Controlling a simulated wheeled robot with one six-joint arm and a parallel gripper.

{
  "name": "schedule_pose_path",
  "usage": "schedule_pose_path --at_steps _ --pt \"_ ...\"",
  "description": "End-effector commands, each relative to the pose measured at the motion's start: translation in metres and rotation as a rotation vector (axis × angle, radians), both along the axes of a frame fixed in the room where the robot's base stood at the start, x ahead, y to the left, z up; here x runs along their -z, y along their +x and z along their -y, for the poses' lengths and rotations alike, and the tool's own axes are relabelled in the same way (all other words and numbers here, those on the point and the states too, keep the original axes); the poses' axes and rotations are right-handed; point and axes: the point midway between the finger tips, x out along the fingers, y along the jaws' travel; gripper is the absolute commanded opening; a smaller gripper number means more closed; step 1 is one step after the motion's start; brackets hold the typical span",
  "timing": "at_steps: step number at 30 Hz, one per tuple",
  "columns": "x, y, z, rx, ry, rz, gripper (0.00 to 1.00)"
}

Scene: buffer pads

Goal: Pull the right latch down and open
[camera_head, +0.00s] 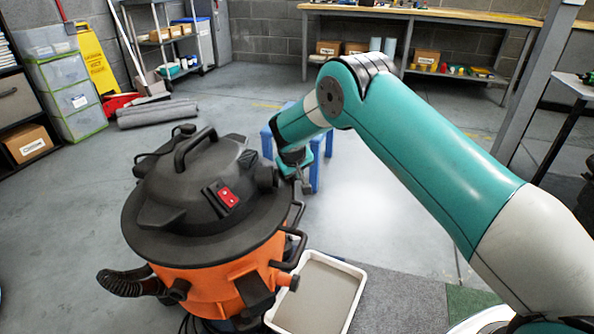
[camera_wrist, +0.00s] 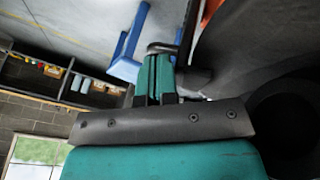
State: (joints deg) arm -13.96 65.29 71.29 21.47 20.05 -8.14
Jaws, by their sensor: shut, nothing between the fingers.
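A shop vacuum with an orange drum (camera_head: 203,289) and a black lid (camera_head: 190,215) stands left of centre in the head view. Black loop-shaped parts (camera_head: 291,250) stick out on its right side; I cannot tell which is the right latch or whether it is open. My gripper (camera_head: 304,184) is beside the lid's right edge, above these loops. In the wrist view my gripper (camera_wrist: 161,56) has its teal fingers together, with nothing between them. The black lid fills the right side there, close to the fingers. Contact with a latch cannot be made out.
A blue stool (camera_head: 268,144) stands behind my gripper. A shallow white-rimmed tray (camera_head: 358,300) lies at the vacuum's right foot. A black hose (camera_head: 122,284) hangs at its left. Open floor (camera_head: 390,215) lies to the right, below my arm.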

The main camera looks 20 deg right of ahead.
Motion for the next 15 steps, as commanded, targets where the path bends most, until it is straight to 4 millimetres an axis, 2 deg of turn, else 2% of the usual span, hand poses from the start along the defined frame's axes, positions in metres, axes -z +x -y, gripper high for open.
schedule_pose_path --at_steps 15 --pt "0.0 0.0004 0.0067 0.003 0.048 -0.003 0.0"
